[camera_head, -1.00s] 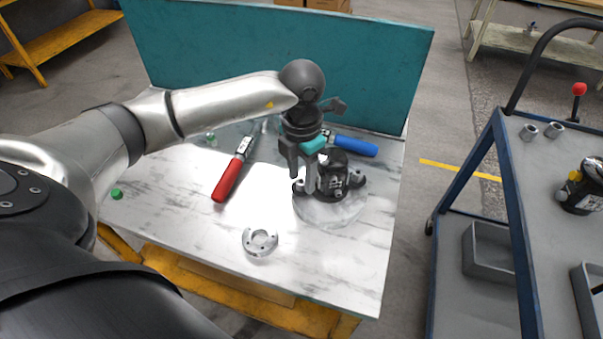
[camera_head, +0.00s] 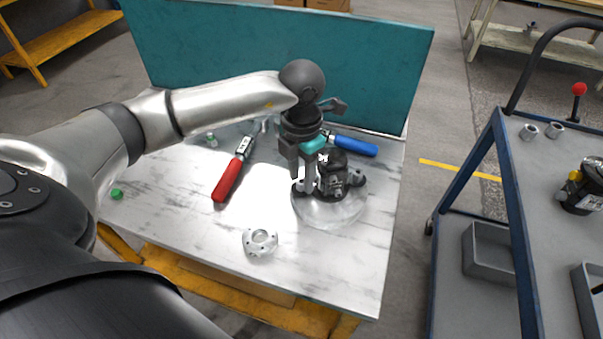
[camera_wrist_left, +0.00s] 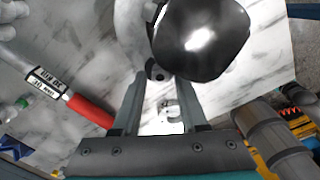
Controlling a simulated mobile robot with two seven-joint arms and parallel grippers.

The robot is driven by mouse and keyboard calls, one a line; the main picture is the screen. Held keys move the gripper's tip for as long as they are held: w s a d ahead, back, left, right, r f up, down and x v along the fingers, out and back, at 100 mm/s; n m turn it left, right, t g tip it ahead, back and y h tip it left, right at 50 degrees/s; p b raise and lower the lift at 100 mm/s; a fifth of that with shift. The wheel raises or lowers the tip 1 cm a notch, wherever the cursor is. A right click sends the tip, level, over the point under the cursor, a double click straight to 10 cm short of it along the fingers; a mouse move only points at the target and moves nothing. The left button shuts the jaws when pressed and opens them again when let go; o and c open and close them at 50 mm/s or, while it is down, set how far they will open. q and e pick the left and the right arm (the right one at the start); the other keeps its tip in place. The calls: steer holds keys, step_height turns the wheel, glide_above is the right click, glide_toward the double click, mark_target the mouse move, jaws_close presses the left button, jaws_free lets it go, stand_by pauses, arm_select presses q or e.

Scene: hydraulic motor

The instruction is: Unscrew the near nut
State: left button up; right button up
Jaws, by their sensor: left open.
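The black motor (camera_head: 338,180) stands on a round pale base (camera_head: 330,214) on the table. It also shows large and dark at the top of the left wrist view (camera_wrist_left: 205,38). Its dark mounting ear (camera_wrist_left: 155,70), with a small round feature that may be the near nut, lies by my left fingertips. My left gripper (camera_head: 303,188) points down at the motor's left side, its fingers open and apart. In the left wrist view my left gripper (camera_wrist_left: 160,78) has the ear near the gap between its tips. I cannot tell whether they touch it. My right gripper is not in view.
A red-handled tool (camera_head: 228,180) lies left of the motor and a blue-handled one (camera_head: 354,146) behind it. A silver ring part (camera_head: 260,242) lies near the table's front. A teal panel (camera_head: 220,60) closes the back. A blue-framed cart (camera_head: 515,210) stands at the right.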

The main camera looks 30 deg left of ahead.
arm_select(q)
steer(key=m+b, duration=0.1)
steer(key=m, duration=0.1)
steer(key=shift+f+m, duration=0.1)
steer(key=shift+m, duration=0.2)
steer(key=m+b, duration=0.1)
steer(key=m, duration=0.2)
steer(key=shift+b, duration=0.3)
steer(key=m+b, duration=0.1)
steer(key=m, duration=0.3)
steer(key=shift+m, duration=0.3)
steer(key=shift+b, duration=0.3)
steer(key=shift+a+m, duration=0.1)
steer(key=shift+m, duration=0.3)
steer(key=shift+f+b, duration=0.1)
steer(key=shift+b, duration=0.2)
